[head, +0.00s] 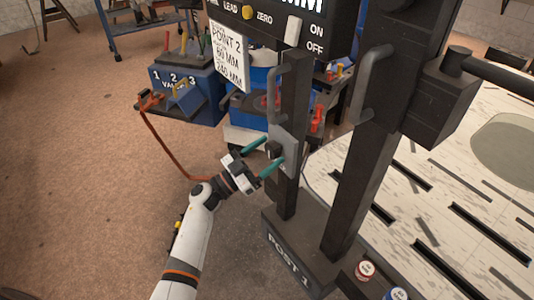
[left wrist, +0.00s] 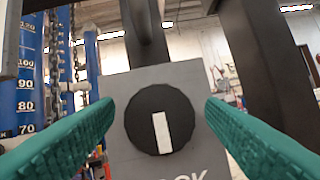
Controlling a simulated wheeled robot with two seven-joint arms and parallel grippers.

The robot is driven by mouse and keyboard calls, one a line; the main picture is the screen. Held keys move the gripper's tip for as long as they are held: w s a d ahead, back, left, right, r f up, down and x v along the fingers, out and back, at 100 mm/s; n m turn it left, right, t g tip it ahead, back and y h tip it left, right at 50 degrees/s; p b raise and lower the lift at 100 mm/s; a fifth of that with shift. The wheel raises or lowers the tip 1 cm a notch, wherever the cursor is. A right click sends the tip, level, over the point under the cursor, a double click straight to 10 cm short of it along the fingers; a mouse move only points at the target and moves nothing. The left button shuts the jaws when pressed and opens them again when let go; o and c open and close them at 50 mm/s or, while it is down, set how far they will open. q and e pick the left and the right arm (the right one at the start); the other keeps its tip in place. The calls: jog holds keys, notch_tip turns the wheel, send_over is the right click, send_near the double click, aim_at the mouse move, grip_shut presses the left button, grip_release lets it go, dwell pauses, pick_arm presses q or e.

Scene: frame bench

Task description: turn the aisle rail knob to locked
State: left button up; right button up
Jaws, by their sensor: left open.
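The aisle rail knob is a round black knob (left wrist: 143,128) with a white bar mark, on a grey plate (left wrist: 185,80). In the left wrist view the bar points down, towards lettering cut off by the lower edge, of which "OCK" shows. In the head view the knob (head: 273,149) is small and dark on the plate (head: 289,150), on a dark upright. My left gripper (head: 271,154) is open, its teal fingers on either side of the knob. In the left wrist view, gaps show between both fingers and the knob. My right gripper is not in view.
A thick dark post (head: 360,185) stands right of the knob's upright, on a base marked "POST 1" (head: 288,262). A slotted pale table (head: 440,190) lies right. A blue valve box (head: 190,95) with an orange cable (head: 165,150) stands behind left. The floor at left is clear.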

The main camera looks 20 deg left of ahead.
pick_arm(q)
jog(key=shift+w+d+r, duration=0.1)
jog(key=shift+w+d, duration=0.05)
jog(key=c, duration=1)
